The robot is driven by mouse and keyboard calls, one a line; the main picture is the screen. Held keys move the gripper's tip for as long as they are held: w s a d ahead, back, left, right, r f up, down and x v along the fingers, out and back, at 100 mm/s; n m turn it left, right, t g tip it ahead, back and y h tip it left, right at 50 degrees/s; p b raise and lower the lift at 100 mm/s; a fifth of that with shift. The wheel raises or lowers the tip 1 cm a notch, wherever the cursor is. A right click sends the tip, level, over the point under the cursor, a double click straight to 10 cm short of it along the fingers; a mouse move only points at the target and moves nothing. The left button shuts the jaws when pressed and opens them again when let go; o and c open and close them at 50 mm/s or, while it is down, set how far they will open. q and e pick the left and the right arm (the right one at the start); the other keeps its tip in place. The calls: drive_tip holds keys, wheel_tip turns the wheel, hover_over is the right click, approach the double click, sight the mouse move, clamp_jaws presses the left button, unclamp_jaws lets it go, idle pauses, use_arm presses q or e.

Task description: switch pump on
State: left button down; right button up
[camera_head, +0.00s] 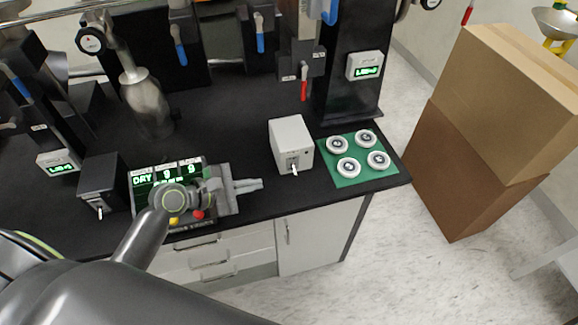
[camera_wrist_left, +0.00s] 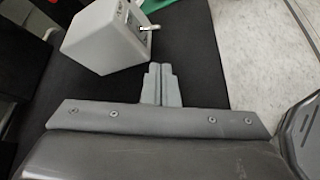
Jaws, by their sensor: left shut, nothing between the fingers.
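A white box (camera_head: 291,140) with a toggle switch (camera_head: 294,168) on its front stands on the black bench. A black box (camera_head: 103,182) with a similar light toggle (camera_head: 100,212) stands at the bench's left. Which of them is the pump's control I cannot tell. My left gripper (camera_head: 258,184) is shut and empty, in front and to the left of the white box, apart from it. In the left wrist view the white box (camera_wrist_left: 92,42) and its lever (camera_wrist_left: 124,30) lie ahead of the shut fingers (camera_wrist_left: 158,70). My right gripper is not in view.
A display panel (camera_head: 144,180) with red and yellow buttons is partly hidden by my left arm. A green mat (camera_head: 358,160) with several round white parts lies right of the white box. Valves and pipes line the back. Cardboard boxes (camera_head: 460,175) stand on the floor at right.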

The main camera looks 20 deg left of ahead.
sight(285, 182)
use_arm(q)
drive_tip(key=shift+w+r+n, duration=0.1)
drive_tip(key=shift+w+n, duration=0.2)
drive_tip(key=shift+w, duration=0.15)
drive_tip(key=shift+s+r, duration=0.1)
drive_tip(key=shift+s, duration=0.05)
drive_tip(key=x, duration=1)
drive_tip(key=shift+p, duration=0.4)
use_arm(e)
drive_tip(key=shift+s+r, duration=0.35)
use_arm(q)
drive_tip(key=shift+r, duration=0.1)
